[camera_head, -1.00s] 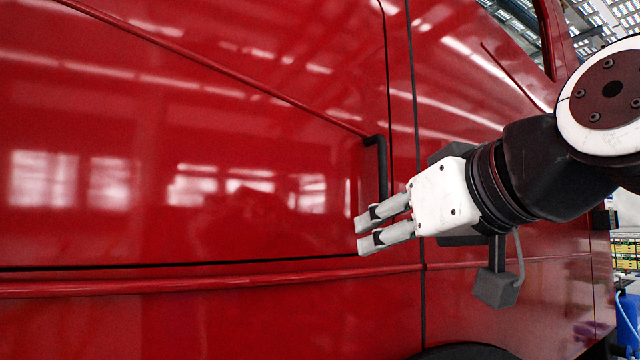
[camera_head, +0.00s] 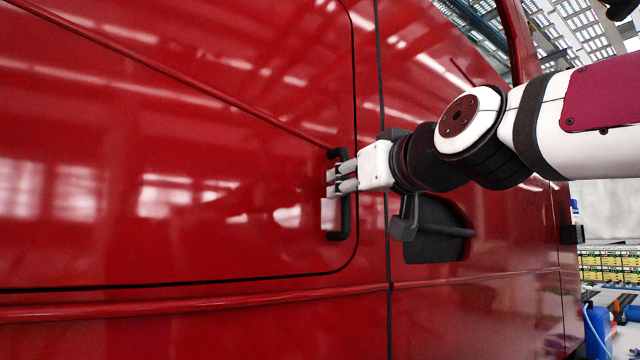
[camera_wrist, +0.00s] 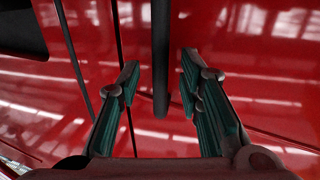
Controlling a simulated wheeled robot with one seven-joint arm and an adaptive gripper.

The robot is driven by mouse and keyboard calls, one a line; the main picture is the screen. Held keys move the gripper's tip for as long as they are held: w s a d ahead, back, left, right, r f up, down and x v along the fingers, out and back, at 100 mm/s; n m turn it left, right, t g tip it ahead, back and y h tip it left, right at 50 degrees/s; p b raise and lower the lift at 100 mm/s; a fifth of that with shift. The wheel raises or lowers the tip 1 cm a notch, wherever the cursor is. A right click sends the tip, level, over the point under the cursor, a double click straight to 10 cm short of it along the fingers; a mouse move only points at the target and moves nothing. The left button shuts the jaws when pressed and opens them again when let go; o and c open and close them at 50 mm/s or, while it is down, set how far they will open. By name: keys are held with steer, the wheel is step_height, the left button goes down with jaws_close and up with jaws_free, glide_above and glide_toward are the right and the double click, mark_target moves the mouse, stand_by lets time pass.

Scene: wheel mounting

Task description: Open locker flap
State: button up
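The locker flap (camera_head: 150,130) is a large glossy red panel outlined by a dark seam, and it looks flush with the red body in the head view. Its black vertical handle (camera_head: 343,218) is near the flap's right edge. My gripper (camera_head: 331,182) is at the handle, with its fingers hiding the handle's middle part. In the wrist view, my gripper (camera_wrist: 160,68) is open, and the dark handle bar (camera_wrist: 161,50) shows between the two separated fingers. No finger clearly touches the bar; contact cannot be told.
A dark recess (camera_head: 436,232) is in the red body below my wrist. A raised red rail (camera_head: 200,305) runs below the flap. Yellow bins (camera_head: 605,262) and a blue container (camera_head: 597,330) are at the far right.

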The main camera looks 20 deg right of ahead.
steer(key=shift+w+a, duration=0.15)
steer(key=shift+w, duration=1)
jaws_close()
steer(key=shift+s, duration=0.1)
